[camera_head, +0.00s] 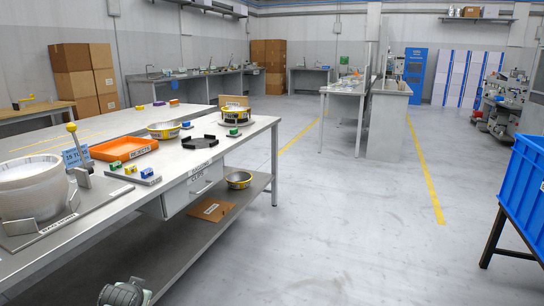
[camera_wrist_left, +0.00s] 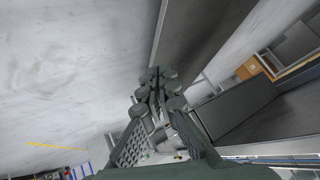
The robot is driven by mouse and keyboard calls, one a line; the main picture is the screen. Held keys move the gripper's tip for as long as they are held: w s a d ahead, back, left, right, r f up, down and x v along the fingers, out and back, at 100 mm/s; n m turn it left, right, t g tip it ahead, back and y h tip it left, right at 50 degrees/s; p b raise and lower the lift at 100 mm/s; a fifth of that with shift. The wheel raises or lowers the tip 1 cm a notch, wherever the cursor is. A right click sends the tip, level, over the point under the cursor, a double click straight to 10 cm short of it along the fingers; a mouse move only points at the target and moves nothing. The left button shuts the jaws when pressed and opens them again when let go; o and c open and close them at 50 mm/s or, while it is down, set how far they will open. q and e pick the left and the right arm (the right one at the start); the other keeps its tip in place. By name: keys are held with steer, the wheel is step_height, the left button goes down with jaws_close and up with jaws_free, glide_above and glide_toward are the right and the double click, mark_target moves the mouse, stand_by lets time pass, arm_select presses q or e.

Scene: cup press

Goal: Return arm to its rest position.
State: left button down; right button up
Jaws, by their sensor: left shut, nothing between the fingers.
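My left gripper (camera_wrist_left: 156,84) shows in the left wrist view, its dark fingers closed together with nothing between them. The gripper is clear of the objects on the workbench. In the head view a grey rounded part of my own arm shows at the bottom left, low beside the workbench (camera_head: 95,222); the gripper fingers cannot be made out there. My right gripper is in neither view.
The bench carries a white bowl-shaped press (camera_head: 30,190), an orange tray (camera_head: 124,148), a yellow-banded bowl (camera_head: 163,130) and a black holder (camera_head: 206,143). Its lower shelf (camera_head: 185,228) holds another bowl (camera_head: 238,180). A blue crate (camera_head: 524,180) stands right; the floor between is free.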

arm_select(q)
steer(key=s+d+f+g, duration=0.2)
steer(key=s+f, duration=0.5)
steer(key=s, duration=0.5)
steer(key=s+d+f+g+h, duration=0.1)
steer(key=s+d+f, duration=0.3)
steer(key=s+f, duration=0.4)
steer(key=s+d+f+g, duration=0.3)
steer(key=s+f, duration=0.5)
steer(key=s, duration=0.9)
steer(key=shift+s+h, duration=0.4)
